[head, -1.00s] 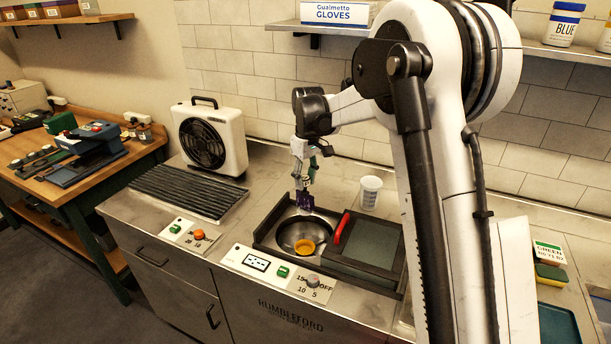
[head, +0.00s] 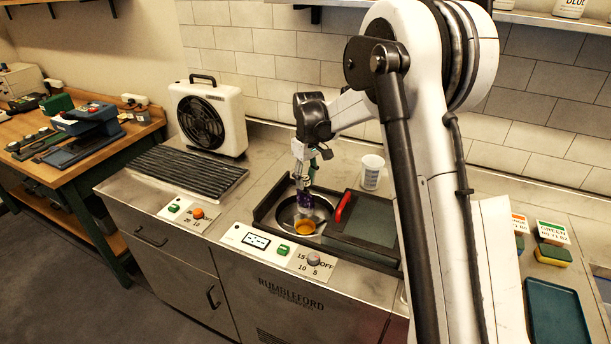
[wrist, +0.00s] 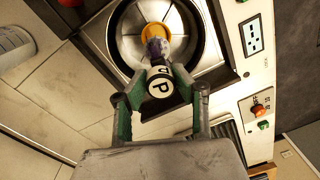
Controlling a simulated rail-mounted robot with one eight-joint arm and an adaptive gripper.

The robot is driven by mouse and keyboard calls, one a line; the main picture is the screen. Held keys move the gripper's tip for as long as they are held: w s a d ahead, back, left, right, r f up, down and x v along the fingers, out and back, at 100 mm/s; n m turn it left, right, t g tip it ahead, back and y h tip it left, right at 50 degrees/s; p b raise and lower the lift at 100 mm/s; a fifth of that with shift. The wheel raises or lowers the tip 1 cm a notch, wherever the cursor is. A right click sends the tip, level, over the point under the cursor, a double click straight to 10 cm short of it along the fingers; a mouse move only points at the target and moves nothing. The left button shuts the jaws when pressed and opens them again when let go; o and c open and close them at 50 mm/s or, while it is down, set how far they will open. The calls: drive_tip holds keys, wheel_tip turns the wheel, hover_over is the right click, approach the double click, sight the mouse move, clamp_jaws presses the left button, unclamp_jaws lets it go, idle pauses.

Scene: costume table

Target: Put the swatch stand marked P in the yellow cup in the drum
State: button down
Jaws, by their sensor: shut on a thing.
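My gripper (head: 304,182) is shut on the swatch stand (head: 305,202), which has a purple part pointing down. In the wrist view the stand's round white top marked P (wrist: 160,86) sits between the green fingertips (wrist: 160,78). The yellow cup (head: 304,228) stands in the open metal drum (head: 288,213). In the wrist view the stand's purple end (wrist: 157,48) overlaps the opening of the yellow cup (wrist: 155,32). I cannot tell whether that end is inside the cup or just above it.
A dark cover with a red handle (head: 343,207) lies right of the drum opening. A white cup (head: 371,172) stands behind it. The control panel (head: 275,250) is in front. A fan heater (head: 208,117) and black ribbed mat (head: 188,167) are at left.

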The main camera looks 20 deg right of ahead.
sight(306, 187)
wheel_tip(306, 187, down, 2)
drive_tip(key=shift+f+b, duration=0.2)
drive_tip(key=shift+b, duration=0.15)
drive_tip(key=shift+f+b, duration=2.9)
drive_tip(key=shift+f, duration=1.05)
drive_tip(key=c, duration=0.9)
unclamp_jaws()
drive_tip(key=shift+r+p, duration=1.05)
drive_tip(key=shift+r, duration=2.5)
